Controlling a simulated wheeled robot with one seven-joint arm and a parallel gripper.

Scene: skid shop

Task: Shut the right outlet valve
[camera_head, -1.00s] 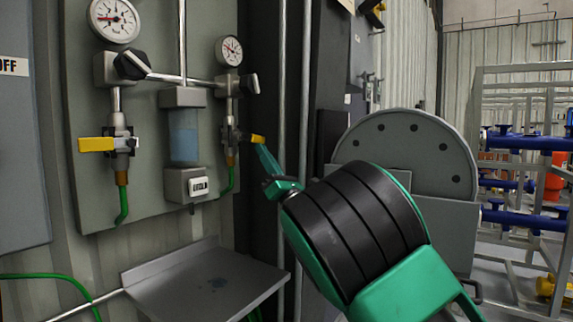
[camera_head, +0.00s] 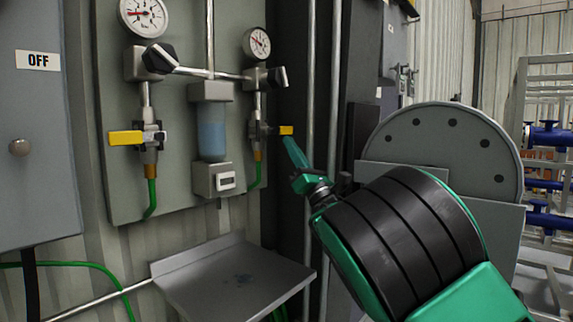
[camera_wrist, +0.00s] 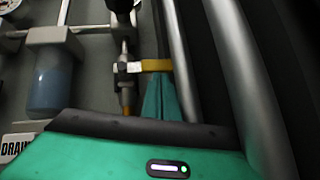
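The right outlet valve (camera_head: 259,131) is on the right vertical line of the wall panel, under the small gauge. Its yellow handle (camera_head: 286,130) sticks out level to the right, across the upright pipe; the wrist view also shows this yellow handle (camera_wrist: 156,65). My gripper (camera_head: 287,140) comes up from the lower right, and its green fingertips are at the handle's underside. In the wrist view my gripper's fingers (camera_wrist: 162,80) look pressed together, just below the handle. Whether they touch it is hard to tell. The left valve has a level yellow handle (camera_head: 126,138) pointing left.
A grey shelf (camera_head: 235,280) juts out below the panel. A sample bottle (camera_head: 211,130) hangs between the two lines. Vertical pipes (camera_head: 309,100) run close to the right of the valve. A grey cabinet marked OFF (camera_head: 30,130) stands at left.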

